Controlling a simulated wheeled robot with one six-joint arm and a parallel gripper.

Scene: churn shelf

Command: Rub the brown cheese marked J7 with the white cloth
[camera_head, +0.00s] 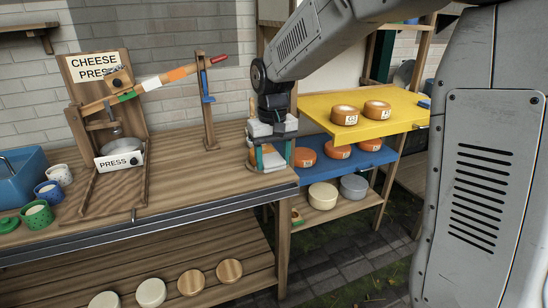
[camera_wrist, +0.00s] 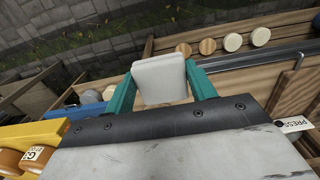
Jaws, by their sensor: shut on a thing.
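My gripper (camera_head: 268,158) is above the right end of the wooden bench, its teal fingers pointing down. In the wrist view the fingers (camera_wrist: 160,88) are shut on a white, soft-edged pad, the white cloth (camera_wrist: 160,76). Two brown cheeses with small labels, a left one (camera_head: 345,115) and a right one (camera_head: 377,109), sit on the yellow shelf (camera_head: 400,125), right of my gripper and apart from it. Their marks are too small to read in the head view, so I cannot tell which is J7. A labelled cheese (camera_wrist: 35,157) shows at the wrist view's lower left.
Orange cheeses (camera_head: 337,149) sit on the blue shelf (camera_head: 378,158); a cream round (camera_head: 322,195) and a grey one (camera_head: 353,187) are below. The cheese press (camera_head: 108,130) and an upright post (camera_head: 208,105) stand on the bench. Blue (camera_head: 47,191) and green (camera_head: 37,214) cups are at left.

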